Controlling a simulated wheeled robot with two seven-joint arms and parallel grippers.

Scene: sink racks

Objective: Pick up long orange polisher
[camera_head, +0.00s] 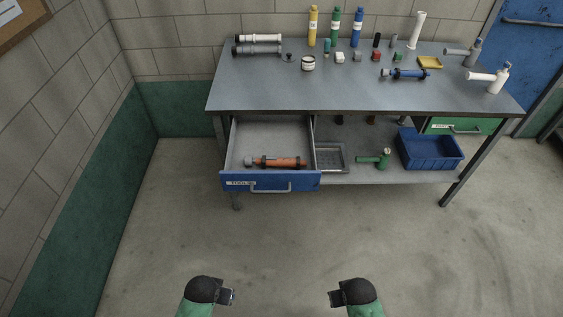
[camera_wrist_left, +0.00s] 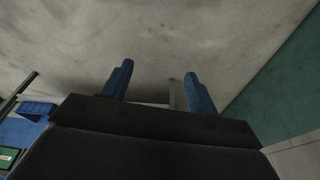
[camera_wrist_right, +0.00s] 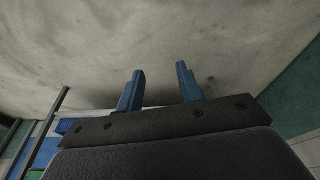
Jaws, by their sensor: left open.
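The long orange polisher (camera_head: 280,162) has an orange body with dark bands and a grey end at its left. It lies on its side in the open blue drawer (camera_head: 271,182) under the table's left half. My left gripper (camera_head: 232,297) is low in the head view, over the floor and well in front of the drawer. Its blue fingers (camera_wrist_left: 159,82) stand apart with nothing between them. My right gripper (camera_head: 332,298) is also over the floor, to the right of the left one. Its fingers (camera_wrist_right: 160,85) are apart and empty. Neither gripper touches the polisher.
The grey table (camera_head: 350,90) carries several bottles, grey and white cylindrical tools, small blocks and a blue tool (camera_head: 404,74). On the lower shelf are a metal tray (camera_head: 330,158), a green tool (camera_head: 376,158) and a blue bin (camera_head: 431,151). The floor before the drawer is clear.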

